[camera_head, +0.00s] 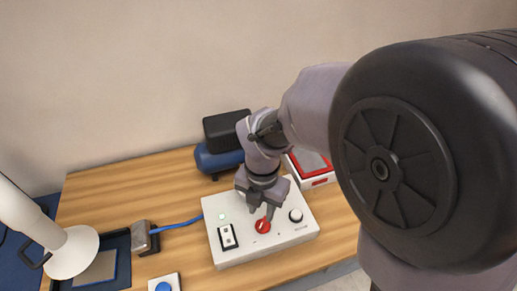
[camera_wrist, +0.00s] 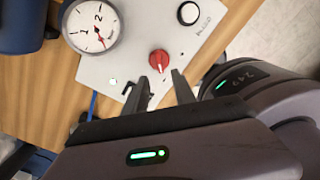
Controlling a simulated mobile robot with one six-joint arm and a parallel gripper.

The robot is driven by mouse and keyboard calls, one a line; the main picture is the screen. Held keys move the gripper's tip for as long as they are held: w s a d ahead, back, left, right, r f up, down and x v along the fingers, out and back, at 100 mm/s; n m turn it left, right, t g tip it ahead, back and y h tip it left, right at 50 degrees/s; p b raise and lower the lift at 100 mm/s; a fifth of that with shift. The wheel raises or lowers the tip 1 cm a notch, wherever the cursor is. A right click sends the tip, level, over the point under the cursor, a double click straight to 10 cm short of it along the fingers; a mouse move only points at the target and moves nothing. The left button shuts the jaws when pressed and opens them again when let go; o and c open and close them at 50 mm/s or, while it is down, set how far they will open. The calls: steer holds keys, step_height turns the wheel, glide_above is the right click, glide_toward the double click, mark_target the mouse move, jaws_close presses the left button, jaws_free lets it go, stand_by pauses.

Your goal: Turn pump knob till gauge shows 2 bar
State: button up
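The white control panel (camera_head: 275,247) lies on the wooden table, with a red knob (camera_head: 263,226) on its face. The red knob (camera_wrist: 158,61) has a pale pointer line. The round white gauge (camera_wrist: 92,22) shows in the wrist view with numerals and a red needle; I cannot read its exact value. In the head view the gauge is hidden behind my gripper. My gripper (camera_wrist: 161,80) is open, its fingertips apart just short of the red knob, with nothing between them. In the head view my gripper (camera_head: 260,211) is above the panel, close to the knob.
A blue tank (camera_head: 214,162) stands behind. A blue hose (camera_head: 178,224) runs left to a metal block (camera_head: 142,238). A blue button box (camera_head: 164,284) is in front.

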mark_target(261, 224)
step_height(261, 224, down, 7)
steer(key=shift+r+b, duration=0.15)
steer(key=shift+b, duration=0.95)
jaws_close()
